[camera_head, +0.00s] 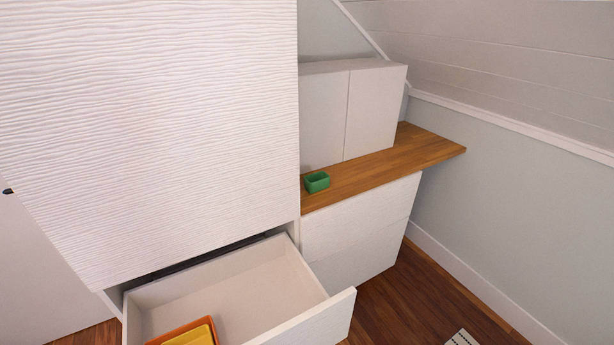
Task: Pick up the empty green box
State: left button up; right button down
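A small green box (317,182) with an open top stands upright on the wooden counter (385,168), near the counter's left end beside the tall white cabinet. The part of its inside that shows looks empty. Neither of my grippers shows in the head view.
A white drawer (300,322) is pulled open below the tall textured cabinet (150,130). It holds an orange tray (160,340) with a yellow item (196,335) inside.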

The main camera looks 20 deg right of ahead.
aim_at(317, 182)
jog(key=u, duration=0.2)
jog(key=i+l+u, duration=0.1)
jog(key=l+u, duration=0.6)
jog(key=l, duration=0.2)
jog(key=l+u, duration=0.4)
jog(key=k+l, duration=0.05)
